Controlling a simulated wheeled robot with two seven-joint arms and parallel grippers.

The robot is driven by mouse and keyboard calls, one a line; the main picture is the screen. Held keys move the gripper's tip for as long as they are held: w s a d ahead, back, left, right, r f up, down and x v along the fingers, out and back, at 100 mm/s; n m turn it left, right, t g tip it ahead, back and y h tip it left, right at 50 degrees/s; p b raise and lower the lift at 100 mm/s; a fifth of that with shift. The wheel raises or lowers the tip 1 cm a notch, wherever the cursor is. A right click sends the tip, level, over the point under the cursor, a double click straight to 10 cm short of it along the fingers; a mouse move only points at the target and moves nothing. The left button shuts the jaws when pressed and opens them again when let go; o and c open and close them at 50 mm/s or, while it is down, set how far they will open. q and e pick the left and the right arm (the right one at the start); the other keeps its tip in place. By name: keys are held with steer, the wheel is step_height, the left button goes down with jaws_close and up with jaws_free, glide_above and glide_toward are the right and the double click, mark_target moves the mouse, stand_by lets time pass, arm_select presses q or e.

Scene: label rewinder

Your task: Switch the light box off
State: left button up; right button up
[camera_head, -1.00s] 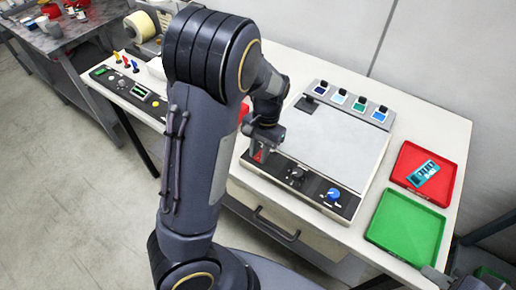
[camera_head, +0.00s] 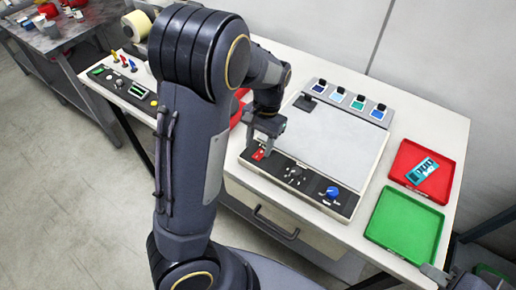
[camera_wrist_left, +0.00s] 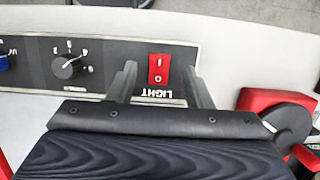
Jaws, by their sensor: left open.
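The light box (camera_head: 342,138) is a pale flat panel on the table, with a dark control strip along its front edge. A red rocker switch (camera_head: 258,154) sits at the left end of that strip. In the left wrist view the red switch (camera_wrist_left: 159,69) is marked "LIGHT" and has I and O symbols. My left gripper (camera_head: 262,139) is at the switch. In the left wrist view its two fingers (camera_wrist_left: 160,85) stand apart on either side of the switch, with nothing held. The panel surface looks plain white-grey; whether it is lit is hard to tell.
A black knob (camera_head: 294,172) and a blue knob (camera_head: 332,192) are right of the switch. A red tray (camera_head: 408,151) holding a teal label card (camera_head: 422,171) and a green tray (camera_head: 403,228) lie at the right. A red machine part (camera_wrist_left: 270,100) is beside the gripper.

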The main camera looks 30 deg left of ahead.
mark_target(260, 153)
arm_select(q)
steer(key=v, duration=0.5)
steer(key=shift+r, duration=0.15)
steer(key=s+d+r+t+h, duration=0.1)
steer(key=s+t, duration=0.2)
steer(key=s, duration=0.3)
steer(key=s+d+r+n+t+h, duration=0.1)
steer(key=s+r+t, duration=0.1)
steer(key=s, duration=0.4)
steer(key=s+d+r+n+t+h, duration=0.1)
steer(key=s+d+r+t+h, duration=0.1)
steer(key=s, duration=0.4)
steer(key=shift+s+t, duration=0.35)
steer(key=shift+t, duration=0.45)
